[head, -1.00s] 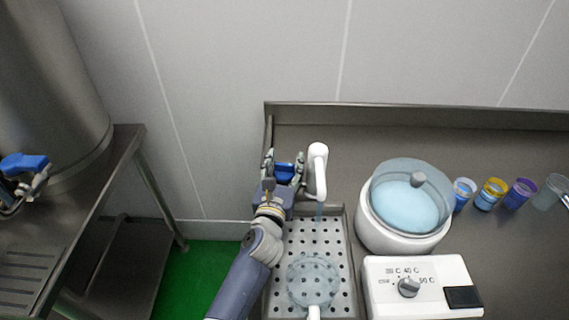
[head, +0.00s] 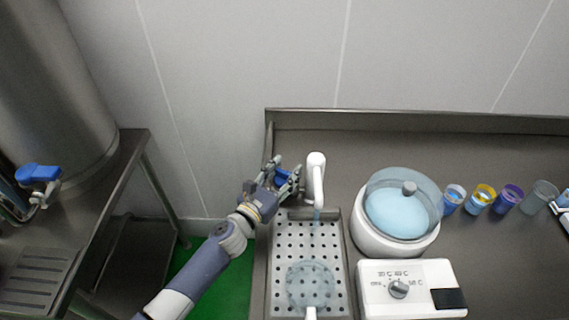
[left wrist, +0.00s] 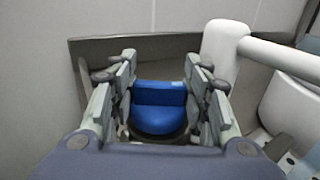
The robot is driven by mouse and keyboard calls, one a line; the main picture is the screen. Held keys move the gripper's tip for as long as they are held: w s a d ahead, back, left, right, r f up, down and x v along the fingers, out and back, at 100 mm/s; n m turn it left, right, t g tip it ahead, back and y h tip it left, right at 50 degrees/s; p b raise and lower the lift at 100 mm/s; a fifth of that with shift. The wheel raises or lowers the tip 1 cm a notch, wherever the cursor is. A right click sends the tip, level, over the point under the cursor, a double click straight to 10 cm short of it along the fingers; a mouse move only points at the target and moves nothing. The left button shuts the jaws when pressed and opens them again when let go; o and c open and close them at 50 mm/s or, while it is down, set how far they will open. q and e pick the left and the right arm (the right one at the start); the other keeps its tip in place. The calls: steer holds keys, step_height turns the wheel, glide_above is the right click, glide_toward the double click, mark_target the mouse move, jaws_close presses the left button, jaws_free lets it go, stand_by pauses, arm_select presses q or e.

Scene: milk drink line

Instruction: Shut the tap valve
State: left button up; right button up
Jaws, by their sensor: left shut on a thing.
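The white tap (head: 316,172) stands at the back of the perforated sink tray. A short bluish stream (head: 317,214) shows below its spout. The blue tap valve handle (head: 283,176) is left of the tap, partly hidden by my fingers. My left gripper (head: 282,172) is shut on it, tilted to the right. In the left wrist view the blue handle (left wrist: 160,107) sits between the two finger pairs, with the white tap (left wrist: 222,50) close on the right. My right gripper is not in view.
A clear jug (head: 311,285) stands on the perforated tray (head: 290,240) below the tap. To the right are a lidded white pot (head: 388,240), a white control box (head: 430,275) and several cups (head: 480,197). At left, a steel tank with another blue valve (head: 38,173) stands on a separate table.

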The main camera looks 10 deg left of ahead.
arm_select(q)
steer(key=m+g+h, duration=0.1)
steer(key=m+h, duration=0.1)
steer(key=h, duration=0.1)
steer(key=shift+a, duration=0.1)
steer(key=shift+f+m+g+h+b, duration=0.2)
steer(key=shift+m+g+h+b, duration=0.35)
steer(key=shift+m+g+h, duration=0.45)
steer(key=m+g+h+b, duration=0.3)
steer(key=g+b, duration=0.1)
steer(key=m+g+h+b, duration=0.3)
steer(key=g+b, duration=0.1)
steer(key=b, duration=0.1)
steer(key=shift+f, duration=0.1)
steer(key=shift+m+g+h+b, duration=0.4)
steer(key=shift+m+g+b, duration=0.4)
steer(key=shift+g+b, duration=0.25)
steer(key=shift+r+g+b, duration=0.25)
steer(key=shift+b, duration=0.05)
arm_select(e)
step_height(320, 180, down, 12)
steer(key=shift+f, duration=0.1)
arm_select(q)
steer(key=o, duration=0.7)
steer(key=shift+o, duration=0.2)
